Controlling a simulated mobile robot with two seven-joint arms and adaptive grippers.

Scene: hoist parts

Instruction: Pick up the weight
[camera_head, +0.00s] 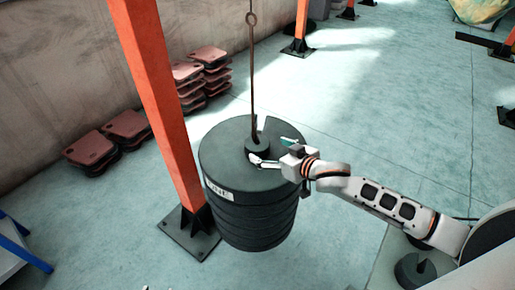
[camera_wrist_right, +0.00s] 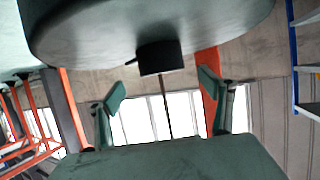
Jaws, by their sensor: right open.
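A large stack of dark round slotted weights (camera_head: 248,215) hangs on a thin rod, with a white label on its side. A small dark cylinder (camera_head: 257,146) sits at the rod's foot on top of the stack. My right gripper (camera_head: 272,150) is open above the stack, its fingers pointing left toward the cylinder. In the right wrist view the picture is turned over: the stack's top (camera_wrist_right: 90,30) fills the upper part and the cylinder (camera_wrist_right: 160,55) shows ahead, beyond the open fingers (camera_wrist_right: 161,94). Nothing is visible between them but the rod.
An orange post (camera_head: 160,110) on a black base plate stands just left of the stack. Another small slotted weight (camera_head: 415,270) sits on a pale surface at the lower right. Reddish plates (camera_head: 93,148) are piled along the wall. The floor to the right is largely clear.

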